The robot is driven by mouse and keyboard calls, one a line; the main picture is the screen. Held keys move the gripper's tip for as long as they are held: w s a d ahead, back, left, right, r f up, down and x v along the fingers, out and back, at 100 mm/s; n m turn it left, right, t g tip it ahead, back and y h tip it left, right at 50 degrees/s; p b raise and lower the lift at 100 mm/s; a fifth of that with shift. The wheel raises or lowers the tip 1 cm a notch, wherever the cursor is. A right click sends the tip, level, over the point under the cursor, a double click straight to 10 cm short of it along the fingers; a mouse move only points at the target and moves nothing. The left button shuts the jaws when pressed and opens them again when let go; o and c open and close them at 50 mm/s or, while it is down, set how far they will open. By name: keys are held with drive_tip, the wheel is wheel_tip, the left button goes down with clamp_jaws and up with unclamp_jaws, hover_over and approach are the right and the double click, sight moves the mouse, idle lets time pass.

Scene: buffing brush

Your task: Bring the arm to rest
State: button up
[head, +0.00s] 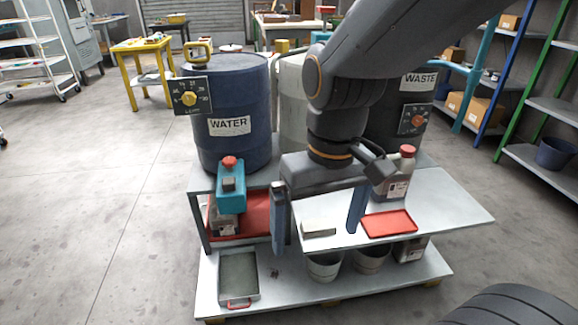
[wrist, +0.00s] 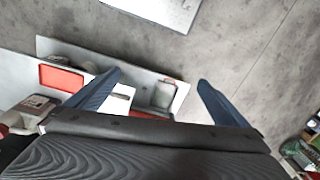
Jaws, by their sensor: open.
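My arm reaches in from the upper right in the head view. My gripper (head: 318,222) hangs over the front of the white bench, its two blue fingers wide apart. A small pale block (head: 318,229) lies on the bench top and shows between the fingers in the head view; I cannot tell that either finger touches it. In the wrist view my gripper (wrist: 155,88) also has its fingers spread, with nothing held between them. Beyond them are the bench edge, lower shelf and floor. The arm hides part of the drums behind.
A red tray (head: 389,223) and a red-capped bottle (head: 397,175) stand on the bench right of the gripper. A teal dispenser (head: 231,186) is at left, before the blue WATER drum (head: 232,105). A grey tray (head: 238,277) and buckets (head: 325,266) sit below. Floor at left is clear.

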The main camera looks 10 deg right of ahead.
drive_tip(key=d+r+m+p, duration=0.2)
drive_tip(key=d+r+p, duration=0.5)
drive_tip(key=p, duration=0.8)
drive_tip(key=shift+d+r+h, duration=0.3)
drive_tip(key=shift+d+r, duration=0.1)
drive_tip(key=shift+d, duration=0.25)
